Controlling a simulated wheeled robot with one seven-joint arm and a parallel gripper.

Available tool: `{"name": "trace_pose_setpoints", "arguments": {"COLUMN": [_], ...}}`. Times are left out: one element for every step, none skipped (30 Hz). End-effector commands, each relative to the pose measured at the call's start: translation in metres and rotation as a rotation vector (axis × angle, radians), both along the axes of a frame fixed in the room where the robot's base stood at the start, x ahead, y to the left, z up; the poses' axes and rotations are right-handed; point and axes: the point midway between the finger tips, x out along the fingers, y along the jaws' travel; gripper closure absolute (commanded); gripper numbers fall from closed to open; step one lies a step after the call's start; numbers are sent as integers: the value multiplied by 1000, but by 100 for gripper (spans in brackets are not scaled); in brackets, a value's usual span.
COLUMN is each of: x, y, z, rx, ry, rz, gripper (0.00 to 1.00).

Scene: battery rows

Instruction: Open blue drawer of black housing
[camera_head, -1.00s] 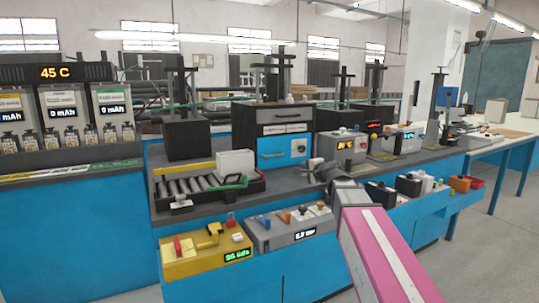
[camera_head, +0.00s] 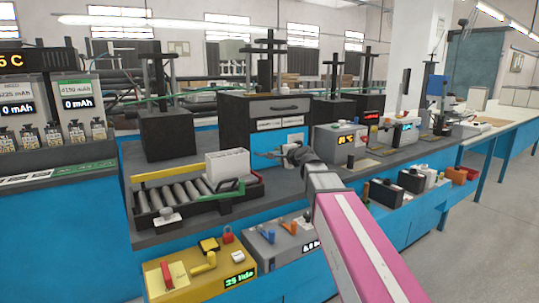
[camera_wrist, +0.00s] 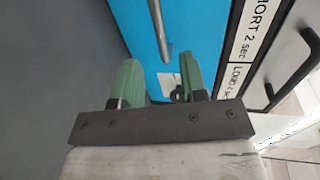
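The black housing (camera_head: 236,125) stands on the bench. Its upper drawer is grey, and the blue drawer (camera_head: 264,140) below it appears shut. My gripper (camera_head: 268,154) is in front of the blue drawer and partly covers it. In the wrist view, the blue front (camera_wrist: 205,35) fills the upper middle, with its metal bar handle (camera_wrist: 158,28) pointing down between my green fingers. My gripper (camera_wrist: 161,70) is open and empty there. The fingers are spread to either side of the handle's lower end. I cannot tell whether they touch it.
A roller tray (camera_head: 190,200) with a white block (camera_head: 228,163) lies left of the housing. A grey instrument (camera_head: 340,137) stands close on its right. Yellow (camera_head: 200,270) and grey (camera_head: 290,240) switch boxes sit along the front, below my arm. The upper drawer's handle (camera_wrist: 295,70) is nearby.

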Motion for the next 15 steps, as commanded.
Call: {"name": "trace_pose_setpoints", "arguments": {"x": [10, 14, 20, 24, 29, 35, 40, 44, 49, 53, 57, 61, 63, 65, 67], "y": [5, 8, 12, 14, 18, 22, 25, 28, 32, 34, 37, 39, 41, 43, 44], "z": [-2, -2, -4, -5, -6, -7, -8, -10, -11, -13, -14, -15, -16, -16, -17], "rx": [0, 0, 0, 0, 0, 0, 0, 0, 0, 0, 0, 0, -1, -1, 0], "ry": [1, 1, 1, 1, 0, 0, 0, 1, 1, 1, 1, 1, 1, 1, 0], "rz": [1, 1, 1, 1, 1, 1, 1, 1, 1, 1, 1, 1, 0, 0, 0], "gripper": [61, 61, 61, 61, 61, 61, 61, 61, 61, 61, 61, 61, 61, 61, 61]}}
